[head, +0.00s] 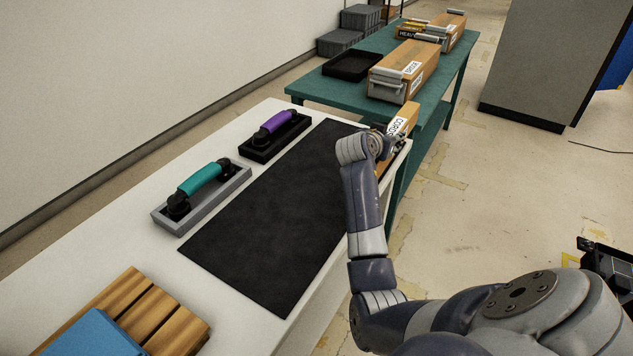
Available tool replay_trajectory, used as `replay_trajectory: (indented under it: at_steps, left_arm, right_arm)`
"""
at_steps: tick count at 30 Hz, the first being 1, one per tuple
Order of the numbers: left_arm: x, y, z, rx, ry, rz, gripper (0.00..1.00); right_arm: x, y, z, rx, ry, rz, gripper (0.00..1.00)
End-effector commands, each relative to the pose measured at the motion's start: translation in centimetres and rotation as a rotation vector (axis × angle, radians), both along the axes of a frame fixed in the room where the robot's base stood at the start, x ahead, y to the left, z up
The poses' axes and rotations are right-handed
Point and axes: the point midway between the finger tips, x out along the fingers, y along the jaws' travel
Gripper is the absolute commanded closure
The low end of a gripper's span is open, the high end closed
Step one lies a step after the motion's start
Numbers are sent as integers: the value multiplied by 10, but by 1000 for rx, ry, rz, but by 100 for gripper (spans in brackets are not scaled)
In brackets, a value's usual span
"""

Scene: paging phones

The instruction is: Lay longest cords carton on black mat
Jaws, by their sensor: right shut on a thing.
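A brown carton (409,112) with a white label reading CORDS is at the far right end of the white table. My right gripper (388,140) is shut on this carton, with the fingers mostly hidden behind my wrist. Whether the carton touches the table is hard to tell. The black mat (265,205) lies flat and bare along the right side of the white table, and my right arm crosses over its right edge. My left gripper is out of view.
Two handsets, teal (199,178) and purple (278,122), lie in trays left of the mat. A wooden slatted piece (150,305) and blue block (90,335) sit in front. The green table (325,90) behind holds a larger labelled carton (420,57), other cartons and a black tray (352,66).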

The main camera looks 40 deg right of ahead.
Motion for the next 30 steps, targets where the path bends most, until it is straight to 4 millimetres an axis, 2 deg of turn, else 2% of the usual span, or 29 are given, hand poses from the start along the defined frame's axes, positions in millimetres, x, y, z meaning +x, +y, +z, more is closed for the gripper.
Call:
replay_trajectory:
  at_steps: [5, 12, 18, 24, 30]
  left_arm:
    - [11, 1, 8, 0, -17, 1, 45]
    - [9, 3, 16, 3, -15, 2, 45]
    - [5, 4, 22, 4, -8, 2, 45]
    - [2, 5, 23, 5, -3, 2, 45]
    - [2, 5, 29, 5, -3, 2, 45]
  right_arm:
    - [15, 33, -1, -2, -1, 1, 100]
    - [38, 92, -6, -3, -1, 2, 100]
    - [54, 130, -10, -4, -3, 1, 100]
    - [59, 144, -14, -5, -3, -3, 100]
    - [58, 144, -40, -6, 0, -1, 100]
